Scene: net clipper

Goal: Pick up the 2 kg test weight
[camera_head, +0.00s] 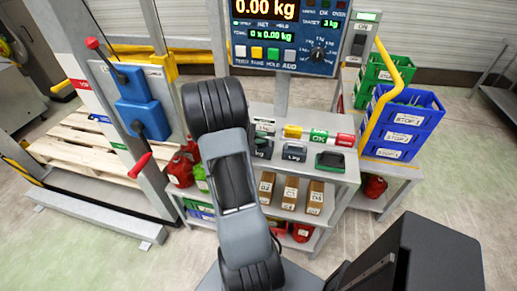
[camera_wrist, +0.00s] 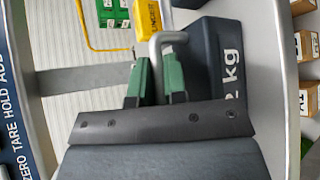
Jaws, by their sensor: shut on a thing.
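In the wrist view the 2 kg test weight (camera_wrist: 215,65) is a dark block with white "kg" lettering on its side. Its light grey handle (camera_wrist: 168,38) runs down between the green fingers of my gripper (camera_wrist: 157,77). The fingers are shut on the handle, and the palm hides the near part of the weight. I cannot tell whether the weight touches the shelf.
A 1 kg weight (camera_head: 294,151) and a green-and-dark item (camera_head: 330,161) stand on the grey shelf. Yellow, green and red blocks (camera_head: 319,136) are behind them. The scale display (camera_head: 285,35) reads 0.00 kg. Blue crates (camera_head: 402,122) with a yellow bar (camera_head: 383,95) stand right.

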